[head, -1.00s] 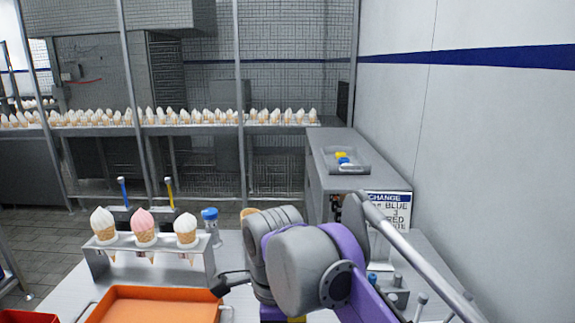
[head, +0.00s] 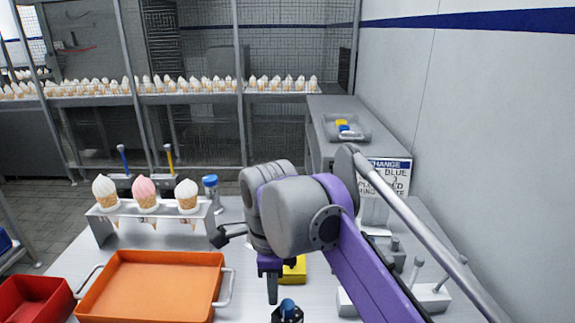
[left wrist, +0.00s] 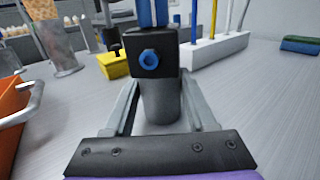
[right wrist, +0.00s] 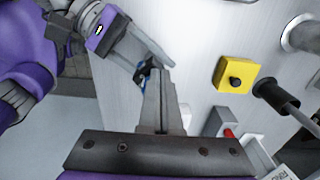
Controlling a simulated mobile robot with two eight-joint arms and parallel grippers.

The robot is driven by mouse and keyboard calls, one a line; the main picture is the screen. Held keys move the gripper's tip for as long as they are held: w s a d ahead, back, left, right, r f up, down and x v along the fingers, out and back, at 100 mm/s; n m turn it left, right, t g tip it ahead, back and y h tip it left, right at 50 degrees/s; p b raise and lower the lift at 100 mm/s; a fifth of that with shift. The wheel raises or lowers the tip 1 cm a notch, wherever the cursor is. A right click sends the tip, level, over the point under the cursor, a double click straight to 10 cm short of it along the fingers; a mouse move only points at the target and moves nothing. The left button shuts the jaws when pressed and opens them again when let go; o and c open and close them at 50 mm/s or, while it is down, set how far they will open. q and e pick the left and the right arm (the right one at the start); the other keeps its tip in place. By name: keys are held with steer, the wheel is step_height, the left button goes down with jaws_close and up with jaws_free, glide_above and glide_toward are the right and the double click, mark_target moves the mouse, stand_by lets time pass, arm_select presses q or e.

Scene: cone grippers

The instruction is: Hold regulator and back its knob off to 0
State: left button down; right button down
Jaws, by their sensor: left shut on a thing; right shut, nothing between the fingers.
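The regulator shows in the left wrist view as a black block (left wrist: 148,60) on a grey cylinder, with a blue hex fitting on its front face. Its blue knob (left wrist: 160,12) is on top, cut by the frame edge. My left gripper (left wrist: 160,92) is shut on the grey cylinder, one finger on each side. In the head view the regulator (head: 290,316) is at the bottom edge, blue knob upward. My right gripper (head: 272,298) points down, just left of and above it. In the right wrist view, my right gripper (right wrist: 160,75) is shut and empty beside the partly hidden knob.
An orange tray (head: 155,290) and a rack (head: 105,235) of cones stand left. A yellow box (head: 295,270) with a black button (right wrist: 234,82) stands behind the regulator. A white rod holder (head: 430,297) is at right. Bare table lies between these things.

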steer(key=shift+r, duration=2.85)
arm_select(q)
steer(key=shift+c, duration=0.7)
jaws_free()
